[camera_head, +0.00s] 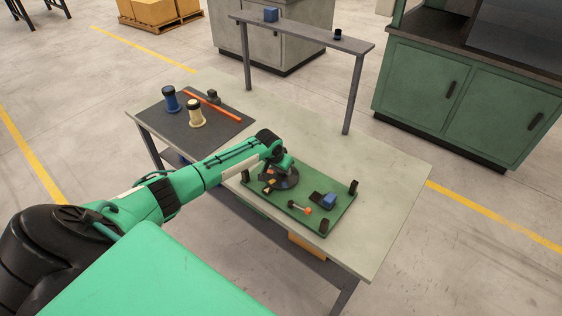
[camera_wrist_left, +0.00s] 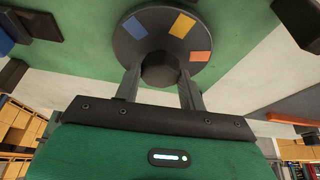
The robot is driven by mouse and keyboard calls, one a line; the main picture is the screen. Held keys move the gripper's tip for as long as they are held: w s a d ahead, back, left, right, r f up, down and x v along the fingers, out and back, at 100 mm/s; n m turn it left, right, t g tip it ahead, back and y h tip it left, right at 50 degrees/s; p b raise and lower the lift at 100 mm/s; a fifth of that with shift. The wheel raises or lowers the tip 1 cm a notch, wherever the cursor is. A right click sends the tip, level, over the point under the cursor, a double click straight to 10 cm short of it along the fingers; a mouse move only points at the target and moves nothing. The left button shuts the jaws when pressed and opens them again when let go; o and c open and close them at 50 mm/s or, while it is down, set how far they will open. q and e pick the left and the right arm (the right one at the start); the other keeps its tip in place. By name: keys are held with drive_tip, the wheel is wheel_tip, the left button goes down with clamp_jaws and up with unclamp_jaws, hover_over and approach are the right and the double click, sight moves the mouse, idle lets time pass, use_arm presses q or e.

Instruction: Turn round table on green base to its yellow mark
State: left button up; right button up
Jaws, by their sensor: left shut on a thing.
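The round table (camera_wrist_left: 135,47) is a dark disc on the green base (camera_head: 311,215). In the left wrist view it carries a blue patch (camera_wrist_left: 135,27), a yellow patch (camera_wrist_left: 182,25) and an orange patch (camera_wrist_left: 200,57). A dark knob (camera_wrist_left: 161,70) stands at its middle. My left gripper (camera_wrist_left: 160,82) is shut on this knob, with one finger on each side. In the head view my left wrist partly hides the round table (camera_head: 291,181). My right gripper is in neither view.
The green base also carries a blue block (camera_head: 329,199), an orange-ended handle (camera_head: 307,210) and black corner posts (camera_head: 323,227). A dark mat (camera_head: 222,127) with a blue spool (camera_head: 171,99), a cream spool (camera_head: 196,114) and an orange bar (camera_head: 212,106) lies farther back. The worktable's (camera_head: 390,190) right side is clear.

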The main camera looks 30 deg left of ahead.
use_arm(q)
drive_tip(key=shift+d+r+n+y+p, duration=0.1)
drive_tip(key=shift+n+y+p, duration=0.3)
drive_tip(key=shift+n+p, duration=0.5)
drive_tip(key=shift+n, duration=0.3)
drive_tip(key=o, duration=1)
drive_tip(key=shift+s+r, duration=0.1)
drive_tip(key=shift+r, duration=0.15)
drive_tip(key=b+v, duration=0.2)
drive_tip(key=v, duration=1.1)
drive_tip(key=shift+b, duration=0.35)
